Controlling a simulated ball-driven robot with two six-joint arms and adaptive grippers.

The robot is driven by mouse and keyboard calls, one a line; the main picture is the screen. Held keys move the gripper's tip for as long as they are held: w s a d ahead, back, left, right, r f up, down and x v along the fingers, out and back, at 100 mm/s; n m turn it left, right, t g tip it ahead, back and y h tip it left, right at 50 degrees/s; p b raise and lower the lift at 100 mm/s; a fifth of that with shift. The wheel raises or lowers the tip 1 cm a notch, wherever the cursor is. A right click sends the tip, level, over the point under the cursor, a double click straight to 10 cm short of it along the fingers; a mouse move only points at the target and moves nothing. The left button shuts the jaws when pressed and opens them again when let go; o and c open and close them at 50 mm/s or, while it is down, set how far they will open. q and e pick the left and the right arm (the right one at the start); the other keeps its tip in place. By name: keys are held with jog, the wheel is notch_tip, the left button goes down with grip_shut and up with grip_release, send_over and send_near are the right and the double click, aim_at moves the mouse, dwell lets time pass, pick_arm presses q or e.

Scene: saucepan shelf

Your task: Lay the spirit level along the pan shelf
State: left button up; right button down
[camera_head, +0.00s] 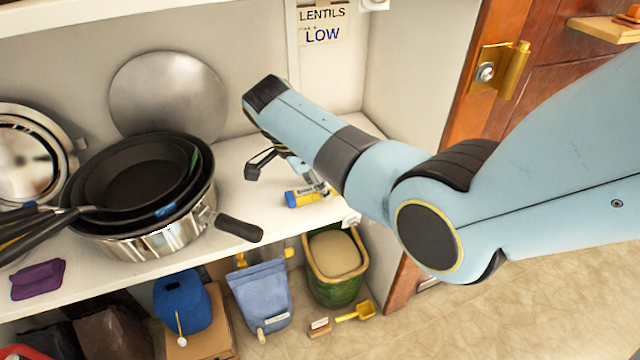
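The pan shelf (250,215) is white and runs across the picture. A short blue-and-yellow bar (303,197), which looks like the spirit level, lies at the shelf's right part near its front edge. Its right end is hidden by my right arm. My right arm comes in from the right, and its gripper (291,178) points down over the shelf beside the bar. One dark finger stands out to the left, clear of the bar, and the gripper looks open. The other finger is partly hidden by the arm. My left gripper is not in view.
Stacked black pans and a steel saucepan (160,241) fill the shelf's left middle, a dark handle (238,228) jutting right. A round lid (168,95) leans on the back wall. A purple cloth (38,280) lies front left. Bags and bins (337,285) stand below.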

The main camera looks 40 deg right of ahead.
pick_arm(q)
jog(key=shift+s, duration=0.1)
pick_arm(e)
jog(key=c, duration=1.3)
grip_release()
jog(key=shift+c, duration=0.2)
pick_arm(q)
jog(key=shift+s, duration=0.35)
pick_arm(e)
jog(key=o, duration=0.3)
jog(key=shift+r, duration=0.1)
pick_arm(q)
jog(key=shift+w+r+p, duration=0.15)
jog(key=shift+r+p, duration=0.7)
pick_arm(e)
jog(key=v, duration=1.2)
jog(key=shift+a, duration=0.1)
